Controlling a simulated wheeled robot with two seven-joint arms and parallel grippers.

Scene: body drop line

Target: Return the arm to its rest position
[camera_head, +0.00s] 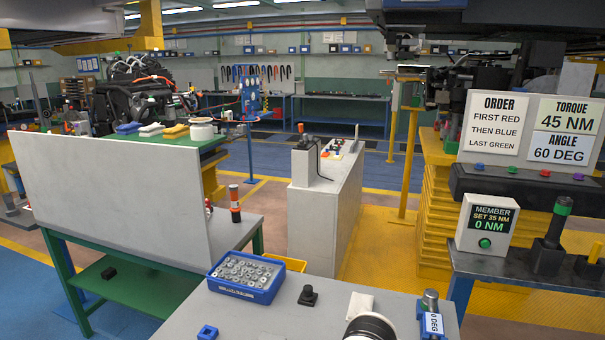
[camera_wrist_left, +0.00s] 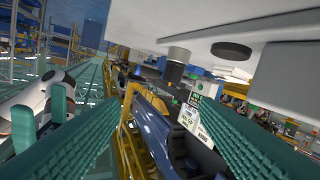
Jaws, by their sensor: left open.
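My left gripper (camera_wrist_left: 150,106) shows in the left wrist view as two ribbed teal fingers spread wide apart. It is open, and nothing is held between the fingers. Behind the gap I see a dark blue rounded object and yellow framing, away from the fingers. In the head view neither gripper shows; only a white rounded arm part with a black ring, which looks like mine, stands at the bottom edge.
The grey table (camera_head: 270,320) in front carries a blue bin of metal parts (camera_head: 245,275), a black knob (camera_head: 308,295) and a torque tool (camera_head: 431,318). A white panel (camera_head: 115,200) stands left. A side bench (camera_head: 540,267) with the member box (camera_head: 486,228) is right.

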